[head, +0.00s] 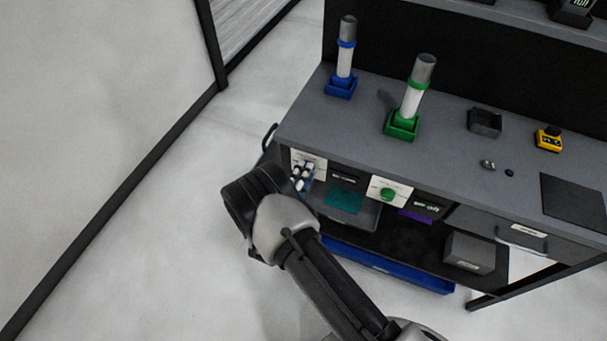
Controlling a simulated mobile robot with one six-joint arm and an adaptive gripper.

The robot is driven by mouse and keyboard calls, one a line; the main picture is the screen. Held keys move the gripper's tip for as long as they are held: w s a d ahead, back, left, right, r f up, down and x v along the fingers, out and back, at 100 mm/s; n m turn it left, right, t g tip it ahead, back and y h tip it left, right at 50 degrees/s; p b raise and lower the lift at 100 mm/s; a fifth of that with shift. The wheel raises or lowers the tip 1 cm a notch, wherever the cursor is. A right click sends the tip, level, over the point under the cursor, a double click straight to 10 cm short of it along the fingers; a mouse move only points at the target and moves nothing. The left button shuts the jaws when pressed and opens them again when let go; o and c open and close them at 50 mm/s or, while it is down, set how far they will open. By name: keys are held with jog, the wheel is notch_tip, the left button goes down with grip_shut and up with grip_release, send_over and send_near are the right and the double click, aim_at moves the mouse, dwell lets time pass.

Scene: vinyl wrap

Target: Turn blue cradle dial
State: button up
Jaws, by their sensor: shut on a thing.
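Two cradles stand on the bench top, a blue one (341,87) and a green one (401,127), each holding an upright white roll with a grey top. Below the blue cradle, a white panel (317,160) is set in the bench front. My gripper (302,177) is right at this panel, shut on the blue dial, which is mostly hidden by the fingers. A matching panel to the right carries a green dial (387,195), fully in view and apart from my gripper.
Dark displays and small teal and purple patches sit beside the dials. A black open box (485,121), a yellow device (548,138) and a dark mat (573,201) are on the bench top (450,165). A grey box (470,252) sits on the lower shelf. Floor at left is clear.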

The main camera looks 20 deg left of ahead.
jog(key=shift+m, duration=0.6)
jog(key=o, duration=1.1)
jog(key=s, duration=1.2)
jog(key=shift+a, duration=0.45)
